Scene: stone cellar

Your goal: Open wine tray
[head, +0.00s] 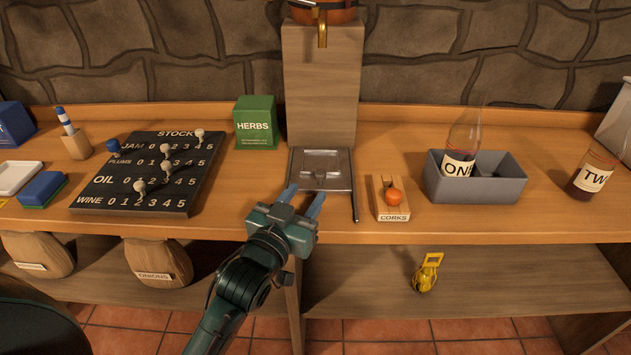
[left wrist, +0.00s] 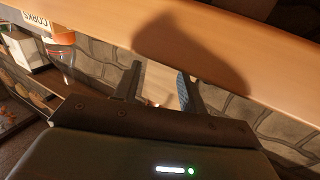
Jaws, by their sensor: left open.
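A flat grey metal tray (head: 335,184) lies on the counter below the brass tap (head: 322,35) of the barrel. A raised square plate sits in its top, and a thin metal bar runs along its right side. I cannot tell whether it is open or closed. My left gripper (head: 302,198) is open and empty, in front of the tray's near left side in the head view. In the left wrist view its two fingers (left wrist: 160,85) are apart with nothing between them. The right gripper is not in view.
A corks holder (head: 394,214) with an orange ball stands right of the tray. A grey bin (head: 492,187) holds bottle ONE (head: 462,150). The stock board (head: 120,195) lies left, near the green herbs box (head: 256,123). A yellow object (head: 427,273) rests on the lower shelf.

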